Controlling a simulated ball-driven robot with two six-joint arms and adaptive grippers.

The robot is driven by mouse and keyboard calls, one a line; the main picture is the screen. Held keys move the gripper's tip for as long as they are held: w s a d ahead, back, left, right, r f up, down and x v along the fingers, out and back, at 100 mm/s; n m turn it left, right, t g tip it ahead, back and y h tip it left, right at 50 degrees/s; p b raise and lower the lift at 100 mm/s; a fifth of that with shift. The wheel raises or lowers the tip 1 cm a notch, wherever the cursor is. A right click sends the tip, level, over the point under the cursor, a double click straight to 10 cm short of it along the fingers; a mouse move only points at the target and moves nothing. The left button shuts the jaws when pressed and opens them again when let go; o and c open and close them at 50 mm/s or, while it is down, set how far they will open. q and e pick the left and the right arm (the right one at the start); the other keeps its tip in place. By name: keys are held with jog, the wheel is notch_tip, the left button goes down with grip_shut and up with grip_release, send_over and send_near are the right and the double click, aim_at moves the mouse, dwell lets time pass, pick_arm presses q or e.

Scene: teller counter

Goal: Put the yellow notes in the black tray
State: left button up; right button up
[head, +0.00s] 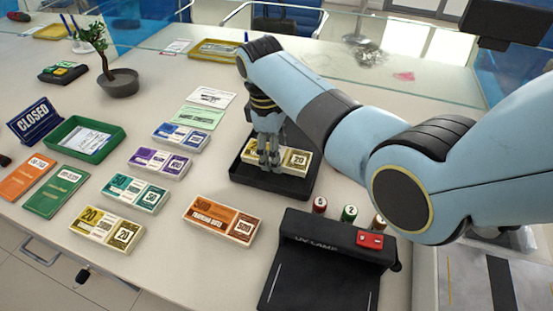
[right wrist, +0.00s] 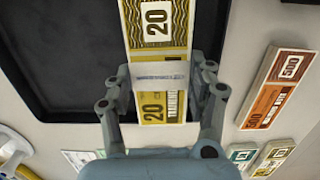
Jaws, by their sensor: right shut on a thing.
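A bundle of yellow 20 notes (head: 296,160) with a pale band is in my right gripper (head: 268,162), inside the outline of the black tray (head: 244,181). In the right wrist view, the right gripper (right wrist: 165,95) has its fingers on both sides of the banded yellow notes (right wrist: 158,60), over the dark tray floor (right wrist: 60,50). I cannot tell whether the bundle touches the tray floor. A second yellow 20 bundle (head: 107,229) lies on the counter at the front left. My left gripper is not in view.
Orange 500 (head: 222,220), teal 50 (head: 135,192), purple (head: 160,162) and blue (head: 181,137) bundles lie left of the tray. A black UV lamp box (head: 322,260) stands in front of it. A green tray (head: 88,139), closed sign (head: 35,119) and potted plant (head: 118,85) stand further left.

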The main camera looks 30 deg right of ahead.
jog(key=shift+f, duration=1.3)
jog(key=o, duration=1.3)
jog(key=shift+f, duration=0.1)
notch_tip(320, 180, up, 12)
jog(key=w, duration=0.1)
jog(key=shift+a+p, duration=0.45)
